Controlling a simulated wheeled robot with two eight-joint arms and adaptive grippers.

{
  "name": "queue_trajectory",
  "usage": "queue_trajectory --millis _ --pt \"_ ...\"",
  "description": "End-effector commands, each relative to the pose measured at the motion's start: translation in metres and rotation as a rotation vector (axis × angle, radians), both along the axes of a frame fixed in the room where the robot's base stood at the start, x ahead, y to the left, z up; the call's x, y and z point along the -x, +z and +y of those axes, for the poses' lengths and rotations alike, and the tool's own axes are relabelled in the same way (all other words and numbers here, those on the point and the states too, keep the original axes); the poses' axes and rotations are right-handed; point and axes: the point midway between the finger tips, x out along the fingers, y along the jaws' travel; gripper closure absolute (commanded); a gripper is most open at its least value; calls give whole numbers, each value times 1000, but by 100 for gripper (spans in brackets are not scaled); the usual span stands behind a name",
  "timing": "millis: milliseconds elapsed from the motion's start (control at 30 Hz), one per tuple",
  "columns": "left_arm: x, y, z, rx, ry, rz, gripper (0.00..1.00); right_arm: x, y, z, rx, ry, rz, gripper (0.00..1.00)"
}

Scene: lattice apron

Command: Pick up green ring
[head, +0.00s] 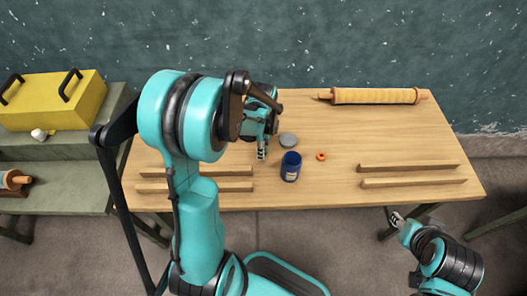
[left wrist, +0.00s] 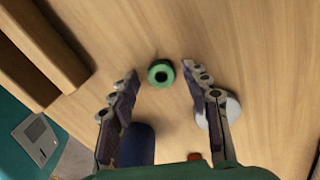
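The green ring (left wrist: 160,73) lies flat on the wooden table in the left wrist view, with a dark hole in its middle. My left gripper (left wrist: 159,78) is open, with one fingertip on each side of the ring in that view; I see no contact. How high the fingertips are above the table is hard to tell. In the head view my left gripper (head: 262,153) points down over the table, and I cannot make out the green ring there. My right gripper (head: 397,217) is low at the right, in front of the table, too small to read its opening.
A blue jar (head: 291,167), a grey disc (head: 288,140) and an orange ring (head: 321,156) are close to my left gripper. Wooden rails (head: 410,182) lie at both table sides. A rolling pin (head: 375,96) lies at the back. A yellow toolbox (head: 60,101) stands left.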

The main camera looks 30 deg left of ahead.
Motion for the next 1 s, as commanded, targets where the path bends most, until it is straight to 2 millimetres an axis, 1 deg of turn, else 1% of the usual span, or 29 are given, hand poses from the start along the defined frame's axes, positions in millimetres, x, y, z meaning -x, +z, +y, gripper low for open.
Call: queue_trajectory --millis 33,67,100,167,433,533,667,800,900,1000 --pt "0 0 0 0 0 0 68 0 0 0 0 0 0 60" --pt "0 0 0 0 0 0 76 0 0 0 0 0 0 60" --pt "0 0 0 0 0 0 86 0 0 0 0 0 0 60" --pt "0 0 0 0 0 0 100 0 0 0 0 0 0 60" --pt "0 1 0 0 0 0 100 0 0 0 0 0 0 60" --pt "0 7 0 0 0 0 100 0 4 0 0 0 0 60" --pt "0 30 0 0 0 0 100 0 15 0 0 0 0 60" --pt "0 61 0 0 0 0 100 0 29 0 0 0 0 60" --pt "0 79 0 0 0 0 100 0 37 0 0 0 0 60" --pt "0 92 0 0 0 0 100 0 41 0 0 0 0 60"
